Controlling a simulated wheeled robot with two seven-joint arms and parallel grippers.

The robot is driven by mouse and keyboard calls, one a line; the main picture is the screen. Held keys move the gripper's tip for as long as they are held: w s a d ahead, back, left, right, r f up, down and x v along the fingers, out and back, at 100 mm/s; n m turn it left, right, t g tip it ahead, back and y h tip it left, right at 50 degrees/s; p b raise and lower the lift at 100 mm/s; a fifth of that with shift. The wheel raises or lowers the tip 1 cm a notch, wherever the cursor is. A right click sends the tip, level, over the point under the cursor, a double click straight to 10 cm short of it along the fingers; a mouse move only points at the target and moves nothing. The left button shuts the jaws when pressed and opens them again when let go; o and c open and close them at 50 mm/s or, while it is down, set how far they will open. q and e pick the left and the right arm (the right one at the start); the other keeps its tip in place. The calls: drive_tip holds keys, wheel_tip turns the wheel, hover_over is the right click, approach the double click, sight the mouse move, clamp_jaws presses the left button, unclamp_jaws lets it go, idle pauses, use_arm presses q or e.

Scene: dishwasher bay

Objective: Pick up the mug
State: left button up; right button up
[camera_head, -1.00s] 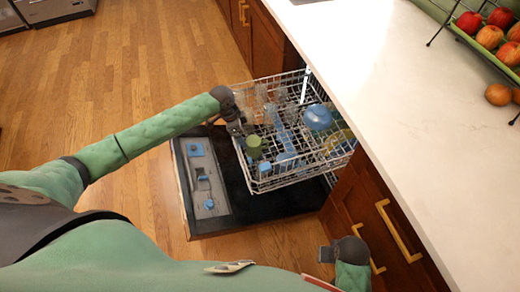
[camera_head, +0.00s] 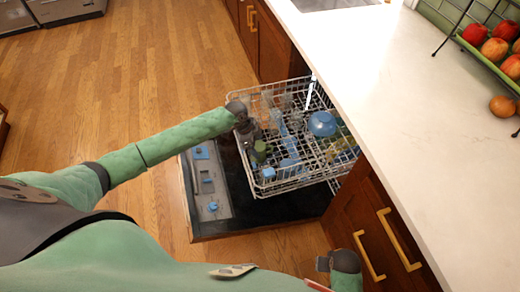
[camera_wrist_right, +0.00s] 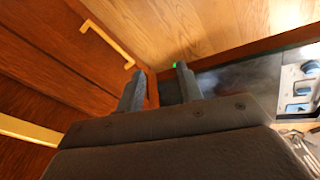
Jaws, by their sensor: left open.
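The green mug (camera_head: 260,149) stands in the upper dishwasher rack (camera_head: 300,178), near its left side, in the head view. It is small there and its handle cannot be made out. My left gripper (camera_head: 252,140) is open at the mug, reaching over the rack's left edge, and partly covers it. Whether the fingers touch the mug or are around it cannot be told. My right gripper (camera_head: 324,262) is low by the cabinet front, far from the mug. In the right wrist view its two fingers (camera_wrist_right: 158,88) are apart with nothing between them.
A blue bowl (camera_head: 322,124) and several glasses and blue items share the rack. The open dishwasher door (camera_head: 258,211) lies below it. The white counter (camera_head: 410,120) runs along the right, with a fruit rack (camera_head: 480,60) at its back. Cabinet handles (camera_head: 400,240) stick out near my right gripper.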

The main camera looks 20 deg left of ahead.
use_arm(q)
drive_tip(key=shift+p+x, duration=0.35)
drive_tip(key=shift+x, duration=1.15)
use_arm(e)
drive_tip(key=shift+s+d+f, duration=0.1)
drive_tip(key=shift+s+f, duration=0.05)
drive_tip(key=shift+f, duration=0.95)
drive_tip(key=shift+s+d+f, duration=0.1)
drive_tip(key=shift+s+f, duration=0.05)
drive_tip(key=shift+f, duration=0.9)
use_arm(q)
drive_tip(key=shift+r, duration=0.1)
drive_tip(key=c, duration=1)
drive_tip(key=shift+c, duration=0.2)
